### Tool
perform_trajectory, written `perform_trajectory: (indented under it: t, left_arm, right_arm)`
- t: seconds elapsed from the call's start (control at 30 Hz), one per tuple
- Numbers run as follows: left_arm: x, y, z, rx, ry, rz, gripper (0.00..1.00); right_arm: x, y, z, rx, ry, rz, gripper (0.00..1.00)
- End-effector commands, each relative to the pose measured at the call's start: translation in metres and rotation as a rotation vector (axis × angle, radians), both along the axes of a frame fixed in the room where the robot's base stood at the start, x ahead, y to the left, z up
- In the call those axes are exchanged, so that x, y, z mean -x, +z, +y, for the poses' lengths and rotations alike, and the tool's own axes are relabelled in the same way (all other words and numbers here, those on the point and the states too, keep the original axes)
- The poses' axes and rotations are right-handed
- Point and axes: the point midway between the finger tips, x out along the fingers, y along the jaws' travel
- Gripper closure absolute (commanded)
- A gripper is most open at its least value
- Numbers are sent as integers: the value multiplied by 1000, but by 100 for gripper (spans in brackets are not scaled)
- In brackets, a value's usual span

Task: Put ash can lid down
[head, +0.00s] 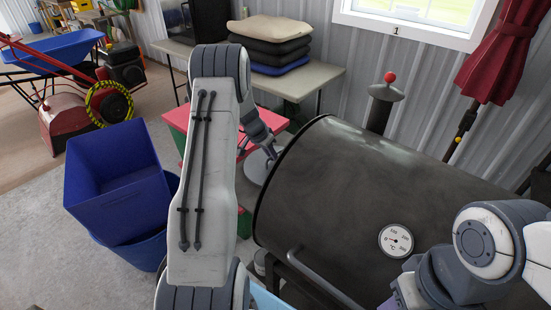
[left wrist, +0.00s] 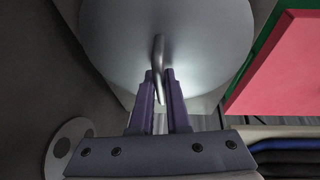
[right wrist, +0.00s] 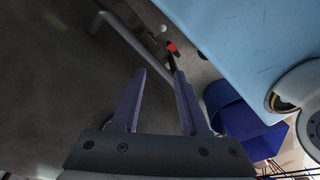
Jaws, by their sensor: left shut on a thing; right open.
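The ash can lid (left wrist: 200,30) is a round grey disc with a bent metal handle (left wrist: 158,55) in the left wrist view. My left gripper (left wrist: 161,76) is shut on the handle. In the head view the lid (head: 256,168) shows partly behind my left arm, beside the left end of the dark barrel grill. My left gripper (head: 270,148) is over it there. What lies under the lid is hidden, and I cannot make out the ash can. My right gripper (right wrist: 160,72) is open and empty in the right wrist view, near the grill's bar handle.
The dark barrel grill (head: 345,190) with a gauge fills the right side. Blue bins (head: 115,180) stand left. A red-topped piece (head: 178,119) is behind the lid, and a folding table (head: 318,75) with stacked cushions (head: 270,45) is beyond. Bare floor (head: 40,220) is at left.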

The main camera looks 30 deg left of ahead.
Motion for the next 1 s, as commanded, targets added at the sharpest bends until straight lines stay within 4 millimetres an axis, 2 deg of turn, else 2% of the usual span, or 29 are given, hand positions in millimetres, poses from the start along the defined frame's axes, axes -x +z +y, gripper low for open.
perform_trajectory:
  t: [0.53,0.57,0.6,0.63,1.0]
  left_arm:
    - [0,-10,0,0,-1,0,100]
    - [0,-8,0,-1,-1,1,74]
    - [0,-8,0,0,0,1,59]
    - [0,-8,0,0,0,1,56]
    - [0,-4,0,0,0,1,56]
  right_arm:
    - [0,-14,0,0,0,0,56]
    - [0,-12,0,0,0,0,56]
    - [0,-12,0,0,0,0,56]
    - [0,-12,0,0,0,0,56]
    - [0,-7,0,0,0,0,56]
